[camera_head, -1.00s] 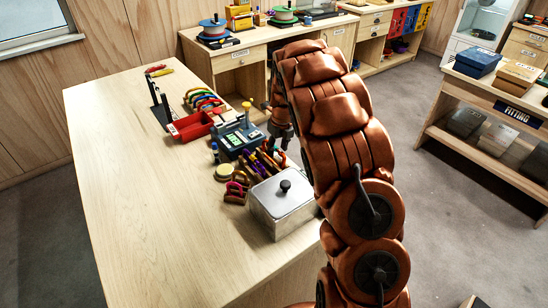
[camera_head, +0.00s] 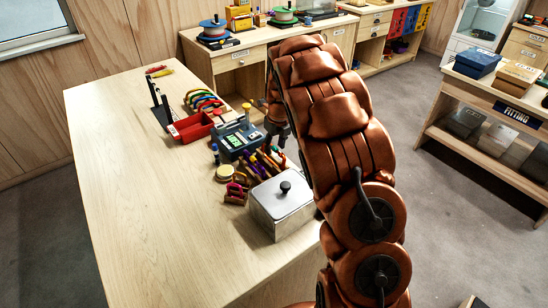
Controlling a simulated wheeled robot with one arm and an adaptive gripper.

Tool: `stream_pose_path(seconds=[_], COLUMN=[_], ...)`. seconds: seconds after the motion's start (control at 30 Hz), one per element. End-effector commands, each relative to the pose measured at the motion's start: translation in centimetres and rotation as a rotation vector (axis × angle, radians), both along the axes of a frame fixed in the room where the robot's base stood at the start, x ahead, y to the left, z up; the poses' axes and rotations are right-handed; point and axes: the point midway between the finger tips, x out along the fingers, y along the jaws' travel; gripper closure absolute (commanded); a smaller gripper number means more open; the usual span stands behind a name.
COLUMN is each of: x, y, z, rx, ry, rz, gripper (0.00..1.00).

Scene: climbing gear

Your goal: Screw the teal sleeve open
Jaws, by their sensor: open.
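I cannot pick out a teal sleeve for certain at this size. A row of several coloured carabiners (camera_head: 204,101) stands on the wooden table, in red, yellow, green and blue tones. My gripper (camera_head: 279,137) is open and points down at the table's right side, behind and partly hidden by my large brown arm. It is right of the grey-blue device (camera_head: 237,140) and above the tools by the metal box. Whether anything lies between its fingers is not clear.
A red tray (camera_head: 191,128), a black upright stand (camera_head: 159,106), a pen-like tool bundle (camera_head: 262,164), dark red clips (camera_head: 236,194) and a lidded metal box (camera_head: 283,207) crowd the table's right half. The left and front of the wooden table (camera_head: 130,200) are clear.

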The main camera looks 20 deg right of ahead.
Motion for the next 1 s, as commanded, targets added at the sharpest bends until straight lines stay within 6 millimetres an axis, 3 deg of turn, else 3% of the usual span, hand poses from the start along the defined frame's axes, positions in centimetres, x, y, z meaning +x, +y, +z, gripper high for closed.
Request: stream_pose_path(seconds=[1.0], x=[0.10], y=[-0.82], z=[0.64], rx=[0.000], ry=[0.001], rz=[0.000], gripper=[0.54])
